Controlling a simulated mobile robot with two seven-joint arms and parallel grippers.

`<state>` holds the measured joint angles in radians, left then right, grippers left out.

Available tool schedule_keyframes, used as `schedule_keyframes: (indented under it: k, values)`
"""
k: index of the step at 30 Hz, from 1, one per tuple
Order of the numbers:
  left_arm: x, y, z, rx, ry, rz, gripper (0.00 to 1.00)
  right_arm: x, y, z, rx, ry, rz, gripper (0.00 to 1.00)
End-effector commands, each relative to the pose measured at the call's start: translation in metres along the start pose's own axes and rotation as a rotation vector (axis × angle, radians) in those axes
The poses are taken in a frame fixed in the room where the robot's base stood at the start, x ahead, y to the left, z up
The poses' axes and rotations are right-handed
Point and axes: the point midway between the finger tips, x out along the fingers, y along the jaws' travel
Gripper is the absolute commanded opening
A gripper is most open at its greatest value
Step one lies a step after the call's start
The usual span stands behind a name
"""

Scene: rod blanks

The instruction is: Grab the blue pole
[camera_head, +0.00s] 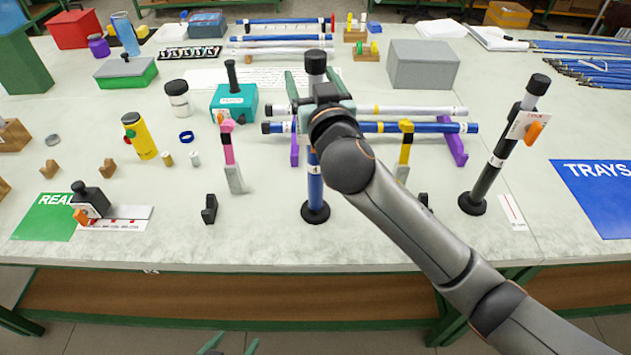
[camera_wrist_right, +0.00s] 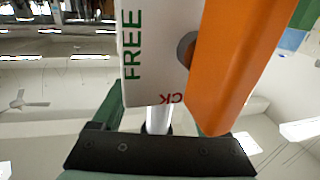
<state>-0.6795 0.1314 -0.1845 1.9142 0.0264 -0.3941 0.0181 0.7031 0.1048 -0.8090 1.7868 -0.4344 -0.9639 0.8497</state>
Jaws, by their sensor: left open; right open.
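The blue pole (camera_head: 315,185) stands upright on a round black base at the middle of the table, with a black cap on top. My right gripper (camera_head: 313,88) is open at its upper part, which the hand and arm partly hide. In the right wrist view, a white card marked FREE (camera_wrist_right: 133,60) and an orange lever (camera_wrist_right: 230,65) fill the near view; a pale shaft (camera_wrist_right: 158,118) shows below the card. I cannot tell whether the fingers touch the pole. My left gripper (camera_head: 231,345) is open and empty at the bottom edge, below the table front.
A black upright pole (camera_head: 485,175) with an orange lever stands to the right. Behind the blue pole, a blue rod (camera_head: 385,127) and a white rod (camera_head: 400,110) lie on purple supports. Pink (camera_head: 228,150) and yellow-topped (camera_head: 405,145) clamps stand on either side.

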Motion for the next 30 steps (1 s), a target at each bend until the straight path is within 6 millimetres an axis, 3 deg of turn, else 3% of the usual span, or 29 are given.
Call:
schedule_keyframes:
  k: [5, 25, 30]
  values:
    - [0.0001, 0.0, 0.0001, 0.0, 0.0, 0.0, 0.85, -0.0002, -0.0003, 0.0001, 0.0, 0.0, -0.001, 0.75]
    - [0.0002, -0.0002, 0.0, 0.0, 0.0, -0.001, 0.85, -0.0004, -0.0001, 0.0002, 0.0, 0.0, 0.0, 0.0]
    - [0.0002, -0.0002, 0.0, 0.0, 0.0, -0.001, 0.85, -0.0004, -0.0001, 0.0002, 0.0, 0.0, 0.0, 0.0]
